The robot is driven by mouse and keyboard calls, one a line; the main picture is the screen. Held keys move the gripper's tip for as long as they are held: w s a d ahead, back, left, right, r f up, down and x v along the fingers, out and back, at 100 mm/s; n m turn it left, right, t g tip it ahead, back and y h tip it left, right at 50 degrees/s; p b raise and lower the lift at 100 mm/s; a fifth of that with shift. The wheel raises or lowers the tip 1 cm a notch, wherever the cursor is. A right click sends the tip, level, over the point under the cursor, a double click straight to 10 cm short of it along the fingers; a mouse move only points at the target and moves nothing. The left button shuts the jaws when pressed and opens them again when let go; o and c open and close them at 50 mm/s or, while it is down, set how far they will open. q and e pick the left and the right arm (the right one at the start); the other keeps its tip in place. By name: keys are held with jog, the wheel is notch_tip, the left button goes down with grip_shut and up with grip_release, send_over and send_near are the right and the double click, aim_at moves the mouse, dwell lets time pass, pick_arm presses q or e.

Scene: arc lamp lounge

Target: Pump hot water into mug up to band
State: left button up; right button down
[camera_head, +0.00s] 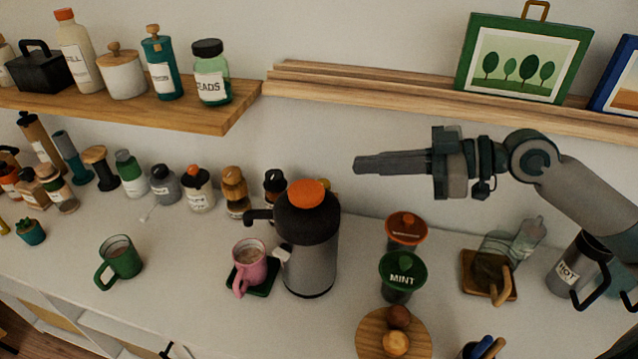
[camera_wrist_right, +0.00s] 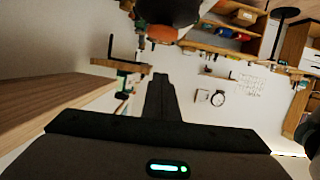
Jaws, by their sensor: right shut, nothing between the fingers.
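The grey pump pot (camera_head: 312,255) with a dark top and an orange pump button (camera_head: 307,193) stands mid-counter in the head view. Its spout points left, over the pink mug (camera_head: 250,262). The pink mug stands on a dark green coaster (camera_head: 266,283) and holds something pale brown; I cannot make out a band. My right gripper (camera_head: 358,164) is shut and empty, raised above and to the right of the pot, pointing left. Its closed fingers also show in the right wrist view (camera_wrist_right: 160,95). My left gripper is not in view.
A green mug (camera_head: 121,258) stands at left. Shelves (camera_head: 200,118) run above. The counter between the green and pink mugs is mostly clear.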

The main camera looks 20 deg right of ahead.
jog(key=shift+w+a, duration=0.1)
jog(key=shift+w, duration=0.05)
jog(key=p, duration=0.6)
send_over(319, 193)
jog(key=shift+s+a+f, duration=0.1)
jog(key=shift+s+f, duration=0.1)
jog(key=shift+f, duration=0.9)
notch_tip(319, 193, down, 3)
jog(key=shift+w+p, duration=0.15)
jog(key=shift+p, duration=0.3)
jog(key=shift+f, duration=0.75)
